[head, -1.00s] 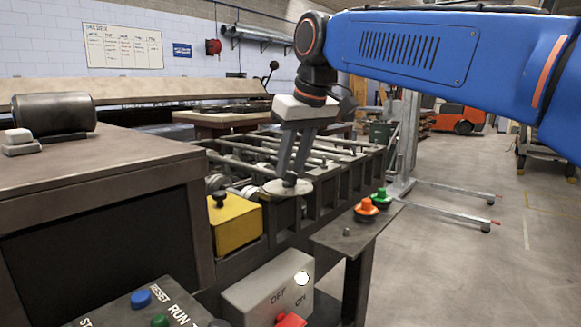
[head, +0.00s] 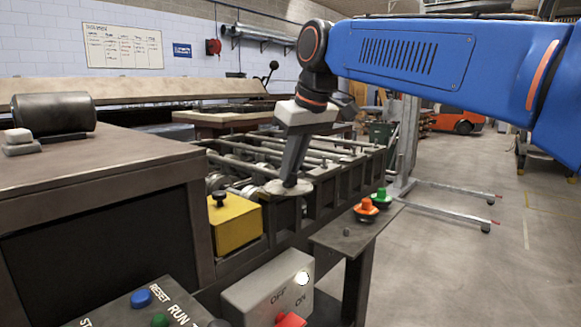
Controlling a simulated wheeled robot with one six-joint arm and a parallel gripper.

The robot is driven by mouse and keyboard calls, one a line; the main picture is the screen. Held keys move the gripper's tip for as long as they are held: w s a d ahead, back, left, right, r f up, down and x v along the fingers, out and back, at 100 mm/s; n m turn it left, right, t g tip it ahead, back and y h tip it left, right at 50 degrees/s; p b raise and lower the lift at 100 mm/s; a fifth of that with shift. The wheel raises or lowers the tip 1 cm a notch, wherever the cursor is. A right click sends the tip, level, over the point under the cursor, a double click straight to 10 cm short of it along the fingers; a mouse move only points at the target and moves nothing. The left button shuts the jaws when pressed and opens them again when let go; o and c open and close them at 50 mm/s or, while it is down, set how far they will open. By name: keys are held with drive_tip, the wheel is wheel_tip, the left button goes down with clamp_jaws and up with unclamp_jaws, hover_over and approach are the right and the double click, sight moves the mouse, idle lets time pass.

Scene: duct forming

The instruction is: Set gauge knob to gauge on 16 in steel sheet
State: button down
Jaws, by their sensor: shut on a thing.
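My gripper (head: 290,181) reaches down to a small round pale dial plate (head: 272,187) on the near side rail of the roller machine. Its fingers are seen nearly edge-on, one in front of the other, and are shut on the gauge knob at the middle of the plate. The fingers hide the knob, and I cannot read any gauge mark on the plate. No steel sheet can be made out clearly.
A yellow box with a black knob (head: 235,222) stands left of the dial. A grey OFF/ON box (head: 268,289) is below. Open floor lies right.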

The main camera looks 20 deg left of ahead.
drive_tip(key=shift+n+g, duration=0.3)
drive_tip(key=shift+n, duration=0.5)
drive_tip(key=c, duration=1.9)
unclamp_jaws()
drive_tip(key=shift+o, duration=0.2)
drive_tip(key=shift+r, duration=0.1)
drive_tip(key=v, duration=1.7)
drive_tip(key=shift+d, duration=0.35)
